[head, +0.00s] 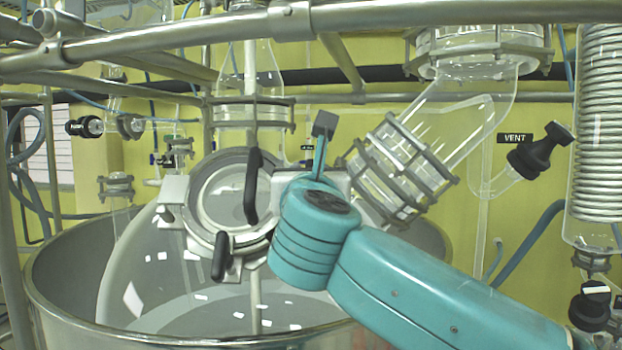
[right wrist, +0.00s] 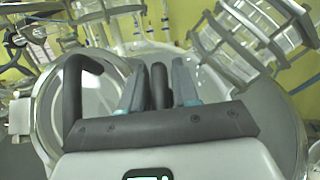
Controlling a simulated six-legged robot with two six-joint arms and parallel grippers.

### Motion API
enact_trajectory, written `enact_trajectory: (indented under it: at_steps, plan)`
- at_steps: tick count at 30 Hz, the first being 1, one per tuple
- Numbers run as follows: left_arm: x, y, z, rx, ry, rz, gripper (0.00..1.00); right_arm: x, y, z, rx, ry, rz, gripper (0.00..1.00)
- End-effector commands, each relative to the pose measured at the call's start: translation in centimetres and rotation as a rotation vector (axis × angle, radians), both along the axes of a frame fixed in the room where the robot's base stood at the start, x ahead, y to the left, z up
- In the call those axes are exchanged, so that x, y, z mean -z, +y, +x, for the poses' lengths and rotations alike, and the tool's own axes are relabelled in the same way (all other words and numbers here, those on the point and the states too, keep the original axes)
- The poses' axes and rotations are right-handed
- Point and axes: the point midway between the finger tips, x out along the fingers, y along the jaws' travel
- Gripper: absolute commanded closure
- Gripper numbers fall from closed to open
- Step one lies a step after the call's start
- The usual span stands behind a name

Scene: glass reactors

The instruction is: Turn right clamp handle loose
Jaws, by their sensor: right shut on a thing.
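The round glass lid (head: 222,203) sits on the reactor, and it also shows in the right wrist view (right wrist: 105,95). A black handle (head: 252,190) stands upright at its right side, and a second, shorter one (head: 220,258) is at its lower edge. My right gripper (right wrist: 159,78) is shut on a dark upright handle (right wrist: 158,90), the right clamp handle, with one finger on each side. In the head view my teal wrist hides these fingers and this handle. Another black bent handle (right wrist: 76,90) stands apart, left of the fingers. My left gripper is not in view.
A clamped glass pipe joint (head: 400,170) is close to the right of my wrist. A steel rail (head: 300,25) crosses above. A black VENT valve (head: 535,152) is at the right.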

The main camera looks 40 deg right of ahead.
Motion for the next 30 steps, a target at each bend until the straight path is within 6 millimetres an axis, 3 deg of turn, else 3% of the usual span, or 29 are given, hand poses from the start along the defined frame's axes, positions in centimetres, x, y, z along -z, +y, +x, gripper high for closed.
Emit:
enact_trajectory:
  at_steps: [21, 22, 23, 30]
  plan:
    - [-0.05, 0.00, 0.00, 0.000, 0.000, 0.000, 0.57, -0.15, 0.02, 0.01, -0.046, 0.029, -0.047, 1.00]
    - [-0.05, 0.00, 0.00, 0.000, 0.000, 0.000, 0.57, -0.15, 0.03, 0.02, -0.046, 0.029, -0.047, 0.64]
    - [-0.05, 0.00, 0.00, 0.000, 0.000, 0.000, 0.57, -0.14, 0.03, 0.02, -0.046, 0.030, -0.047, 0.58]
    - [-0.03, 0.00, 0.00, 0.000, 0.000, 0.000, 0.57, -0.05, 0.09, 0.06, -0.047, 0.031, -0.046, 0.58]
